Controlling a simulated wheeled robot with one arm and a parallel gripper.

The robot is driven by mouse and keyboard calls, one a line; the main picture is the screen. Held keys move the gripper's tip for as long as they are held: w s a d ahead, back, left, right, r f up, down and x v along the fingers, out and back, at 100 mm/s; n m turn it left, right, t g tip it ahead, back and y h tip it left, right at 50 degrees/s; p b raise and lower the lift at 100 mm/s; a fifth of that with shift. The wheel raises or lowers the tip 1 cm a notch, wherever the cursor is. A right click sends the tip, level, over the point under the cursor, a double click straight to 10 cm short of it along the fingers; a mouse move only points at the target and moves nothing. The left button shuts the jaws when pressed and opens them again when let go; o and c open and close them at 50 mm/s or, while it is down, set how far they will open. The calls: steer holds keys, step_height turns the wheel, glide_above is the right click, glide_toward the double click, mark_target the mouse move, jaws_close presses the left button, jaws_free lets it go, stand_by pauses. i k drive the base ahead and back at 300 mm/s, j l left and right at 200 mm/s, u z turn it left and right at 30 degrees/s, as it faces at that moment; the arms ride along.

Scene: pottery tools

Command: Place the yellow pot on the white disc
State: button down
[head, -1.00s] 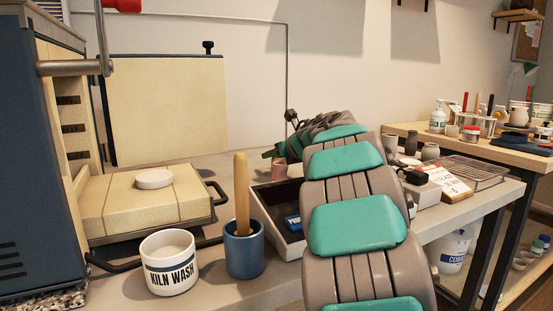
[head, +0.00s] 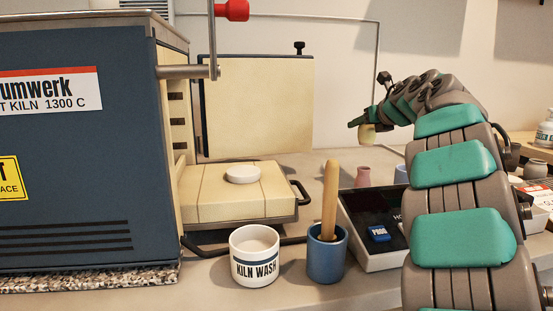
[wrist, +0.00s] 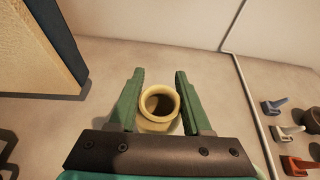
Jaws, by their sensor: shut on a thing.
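The yellow pot (head: 367,134) is held in the air by my gripper (head: 362,121), to the right of the kiln's open door. In the wrist view the pot (wrist: 158,103) sits between the two green fingers of my gripper (wrist: 158,98), with its round open mouth facing the camera. My gripper is shut on it. The white disc (head: 243,174) lies flat on the cream brick slab in front of the kiln, left of and lower than the pot. Nothing rests on the disc.
The cream slab (head: 215,206) has a black handle on its right. A white KILN WASH pot (head: 254,270) and a blue cup (head: 327,264) with an upright wooden handle stand in front. The blue kiln (head: 80,150) is at left.

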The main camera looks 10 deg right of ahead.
mark_target(243, 171)
steer(key=l+u, duration=0.1)
steer(key=l, duration=0.65)
steer(key=k+l, duration=0.15)
steer(key=l, duration=0.55)
steer(key=u, duration=1.15)
steer(key=l, duration=0.1)
